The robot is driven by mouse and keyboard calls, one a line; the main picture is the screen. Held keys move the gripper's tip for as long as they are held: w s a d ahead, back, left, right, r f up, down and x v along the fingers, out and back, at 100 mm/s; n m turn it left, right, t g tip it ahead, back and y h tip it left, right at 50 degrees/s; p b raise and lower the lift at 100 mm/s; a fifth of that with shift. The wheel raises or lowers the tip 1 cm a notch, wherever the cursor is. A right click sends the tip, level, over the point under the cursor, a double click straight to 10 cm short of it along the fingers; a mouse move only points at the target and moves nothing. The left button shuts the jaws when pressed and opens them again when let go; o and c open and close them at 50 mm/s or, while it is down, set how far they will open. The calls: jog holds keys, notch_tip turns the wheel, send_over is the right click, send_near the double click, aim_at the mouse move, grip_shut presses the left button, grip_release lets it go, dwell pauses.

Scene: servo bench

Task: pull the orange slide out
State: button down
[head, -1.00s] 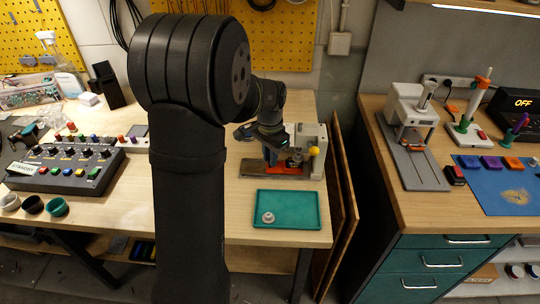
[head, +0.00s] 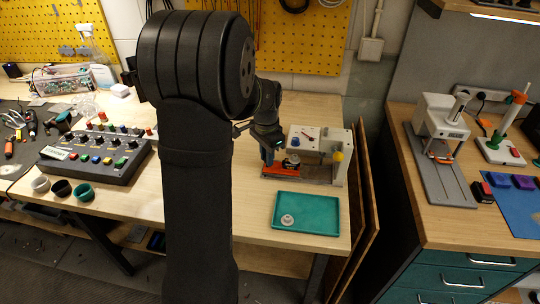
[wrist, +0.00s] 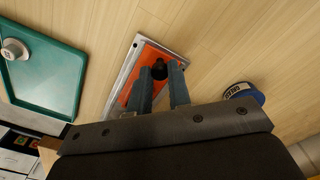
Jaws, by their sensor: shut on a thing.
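The orange slide (head: 281,171) lies in a grey rail at the foot of a small white press (head: 335,145) on the wooden bench. It reaches out to the left of the press. In the wrist view, the orange slide (wrist: 151,52) shows in its metal rail, with a dark knob (wrist: 159,70) standing on it. My gripper (wrist: 160,76) is shut on this knob, one finger on either side. In the head view, my gripper (head: 268,160) is over the left part of the slide, left of the press. The exact finger contact is small and dark.
A teal tray (head: 318,200) with a pale round part (head: 287,220) lies in front of the press. A yellow ball (head: 338,157) sits at the press's right side. A control box (head: 97,152) stands at left. A blue-rimmed round thing (wrist: 243,92) is beside the rail.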

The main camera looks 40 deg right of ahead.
jog(key=c, duration=1.3)
grip_release()
jog(key=shift+w+a, duration=0.15)
jog(key=shift+w, duration=0.05)
notch_tip(320, 180, up, 18)
jog(key=shift+f, duration=0.25)
jog(key=shift+f, duration=0.15)
notch_tip(320, 180, down, 17)
jog(key=shift+f, duration=0.1)
jog(key=shift+s+d, duration=0.2)
